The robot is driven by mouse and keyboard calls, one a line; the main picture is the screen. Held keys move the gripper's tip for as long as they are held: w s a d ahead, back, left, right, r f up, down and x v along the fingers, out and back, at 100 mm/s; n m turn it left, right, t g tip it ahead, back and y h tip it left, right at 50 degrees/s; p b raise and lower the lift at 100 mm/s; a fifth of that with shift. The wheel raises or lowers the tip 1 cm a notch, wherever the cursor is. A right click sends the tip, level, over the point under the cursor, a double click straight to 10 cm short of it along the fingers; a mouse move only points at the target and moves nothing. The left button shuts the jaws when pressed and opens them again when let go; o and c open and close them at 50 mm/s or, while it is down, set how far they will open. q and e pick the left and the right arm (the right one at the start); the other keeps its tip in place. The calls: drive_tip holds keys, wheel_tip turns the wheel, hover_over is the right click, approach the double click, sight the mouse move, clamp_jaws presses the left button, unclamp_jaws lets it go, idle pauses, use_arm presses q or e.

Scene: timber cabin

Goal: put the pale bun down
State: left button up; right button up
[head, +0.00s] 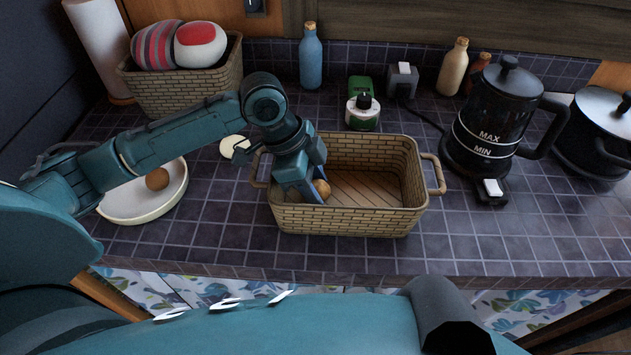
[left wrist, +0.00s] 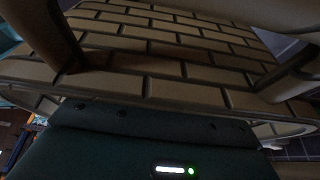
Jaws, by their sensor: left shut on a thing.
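The pale bun (head: 322,188), golden-tan in this light, shows at the tip of my left gripper (head: 308,190), inside the left part of the woven basket (head: 345,221). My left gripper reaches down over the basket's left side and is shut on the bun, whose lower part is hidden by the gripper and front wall. I cannot tell whether the bun touches the basket floor. The left wrist view shows the basket's brick-patterned weave (left wrist: 165,48) close up; no bun is visible there. My right gripper is not in view.
A white dish (head: 150,212) with a brown bun (head: 157,179) stands left. A second basket (head: 190,92) holds two plush-like things behind. A coffee press (head: 495,125) and a pot (head: 600,130) stand right. The basket's right half is empty.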

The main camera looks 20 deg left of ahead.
use_arm(q)
drive_tip(key=shift+f, duration=0.1)
drive_tip(key=o, duration=1)
drive_tip(key=shift+c, duration=0.2)
drive_tip(key=w+v, duration=0.1)
drive_tip(key=v, duration=1.1)
drive_tip(key=shift+s, duration=0.45)
